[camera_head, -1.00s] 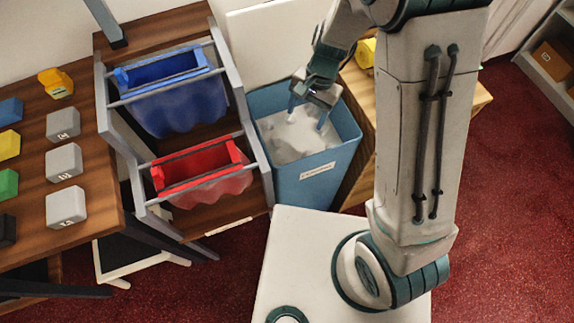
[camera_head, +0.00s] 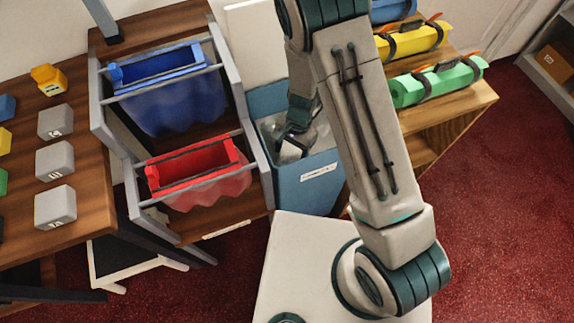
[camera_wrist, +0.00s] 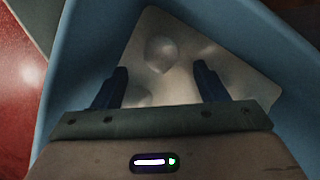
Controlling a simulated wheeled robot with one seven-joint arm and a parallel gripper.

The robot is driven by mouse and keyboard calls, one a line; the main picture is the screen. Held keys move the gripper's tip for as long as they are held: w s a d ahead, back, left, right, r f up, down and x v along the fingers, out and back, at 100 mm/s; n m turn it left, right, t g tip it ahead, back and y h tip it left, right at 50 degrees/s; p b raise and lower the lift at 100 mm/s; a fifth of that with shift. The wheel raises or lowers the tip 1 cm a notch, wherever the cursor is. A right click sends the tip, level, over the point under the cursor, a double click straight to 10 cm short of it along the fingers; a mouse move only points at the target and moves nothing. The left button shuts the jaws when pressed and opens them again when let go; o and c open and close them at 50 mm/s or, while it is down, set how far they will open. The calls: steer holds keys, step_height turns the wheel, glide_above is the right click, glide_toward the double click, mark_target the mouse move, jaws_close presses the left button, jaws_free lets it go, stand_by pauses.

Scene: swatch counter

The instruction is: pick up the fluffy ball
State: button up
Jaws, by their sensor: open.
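A pale rounded lump (camera_wrist: 162,54) shows in the wrist view, on the whitish contents (camera_wrist: 175,85) at the bottom of a blue bin (camera_head: 300,192). It may be the fluffy ball, but its texture is too blurred to tell. My gripper (camera_wrist: 160,80) is open inside the bin, with its two dark fingers apart and pointing toward the contents. The lump lies ahead of the gap between the fingertips, and nothing is visibly held. In the head view my gripper (camera_head: 292,146) is down in the bin, and my arm hides much of the contents.
The bin walls (camera_wrist: 85,45) stand close on both sides of my gripper. A rack with a blue bag holder (camera_head: 175,95) and a red bag holder (camera_head: 195,180) is to the left. Grey blocks (camera_head: 56,160) lie on the left counter. Yellow (camera_head: 415,42) and green rolls (camera_head: 438,82) lie at right.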

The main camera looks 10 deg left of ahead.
mark_target(287, 162)
steer(key=x, duration=0.5)
steer(key=shift+a, duration=0.2)
steer(key=shift+r, duration=0.1)
steer(key=c, duration=0.7)
steer(key=shift+r, duration=0.1)
steer(key=shift+c, duration=0.2)
